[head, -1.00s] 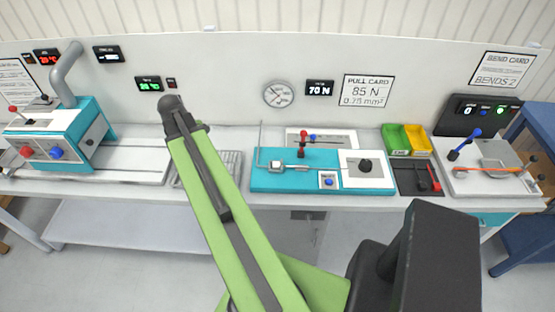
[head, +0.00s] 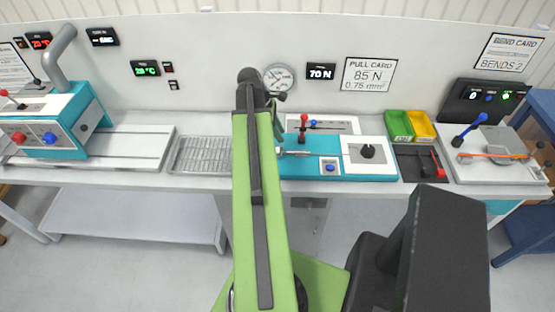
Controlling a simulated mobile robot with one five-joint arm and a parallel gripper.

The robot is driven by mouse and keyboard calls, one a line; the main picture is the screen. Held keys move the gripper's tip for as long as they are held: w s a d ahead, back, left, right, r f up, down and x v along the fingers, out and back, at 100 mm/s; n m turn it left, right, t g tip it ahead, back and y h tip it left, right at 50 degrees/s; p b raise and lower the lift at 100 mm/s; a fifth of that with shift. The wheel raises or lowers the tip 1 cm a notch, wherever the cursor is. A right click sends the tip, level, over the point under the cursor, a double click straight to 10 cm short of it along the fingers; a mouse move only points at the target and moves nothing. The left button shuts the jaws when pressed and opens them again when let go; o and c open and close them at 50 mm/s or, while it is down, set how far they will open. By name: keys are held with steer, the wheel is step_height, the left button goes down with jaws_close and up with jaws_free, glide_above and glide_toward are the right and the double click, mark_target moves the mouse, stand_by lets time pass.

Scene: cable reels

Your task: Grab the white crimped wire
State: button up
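I cannot make out the white crimped wire; my raised green arm covers the left end of the teal pull tester (head: 312,166). The tester has a small metal clamp at its left, a red-knobbed lever (head: 303,130), a blue button and a white panel with a black knob (head: 368,151). My gripper (head: 278,112) is mostly hidden behind the arm's dark end joint, above the tester's left end. Its fingers are too small and covered to tell whether they are open or hold anything.
A metal grid tray (head: 198,155) lies left of the tester, and a teal machine (head: 62,122) stands farther left. Green (head: 398,125) and yellow (head: 421,125) bins, a dark tool tray (head: 418,164) and a bending fixture (head: 492,155) stand to the right.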

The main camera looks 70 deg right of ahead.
steer(key=b, duration=0.3)
glide_above(283, 151)
step_height(283, 151, down, 4)
steer(key=shift+a+f, duration=0.1)
steer(key=b+x, duration=0.4)
steer(key=x, duration=0.1)
steer(key=shift+s+f, duration=0.1)
steer(key=shift+f, duration=0.05)
steer(key=shift+r, duration=0.2)
steer(key=shift+c, duration=0.4)
jaws_close()
